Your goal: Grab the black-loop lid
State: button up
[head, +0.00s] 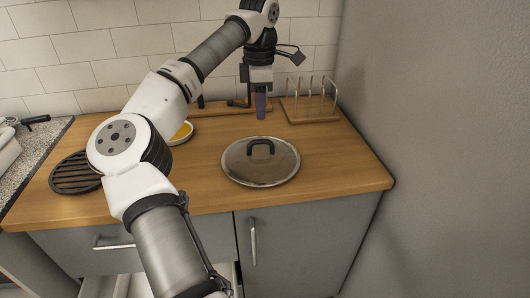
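The lid (258,172) is a round, shiny metal pot lid lying flat on the wooden counter. Its black loop handle (260,145) stands up at the middle of its top. My gripper (261,117) points down above and behind the lid in the picture, apart from the handle. The purple-grey fingers look like one narrow block from this side, so any gap between them is hidden. Nothing is visible hanging from them.
A wooden rack with metal wires (312,105) stands behind the lid to the right. A yellow-filled dish (181,134) and a dark slatted round trivet (75,175) lie to the left. The counter (335,165) right of the lid is clear, up to a grey wall.

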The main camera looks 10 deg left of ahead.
aim_at(261, 140)
notch_tip(261, 140, down, 12)
jog(key=p, duration=0.2)
jog(key=shift+s+r+p, duration=0.1)
jog(key=shift+r+p, duration=0.15)
jog(key=shift+p, duration=0.05)
grip_shut()
jog(key=shift+r, duration=0.1)
dwell(1.2)
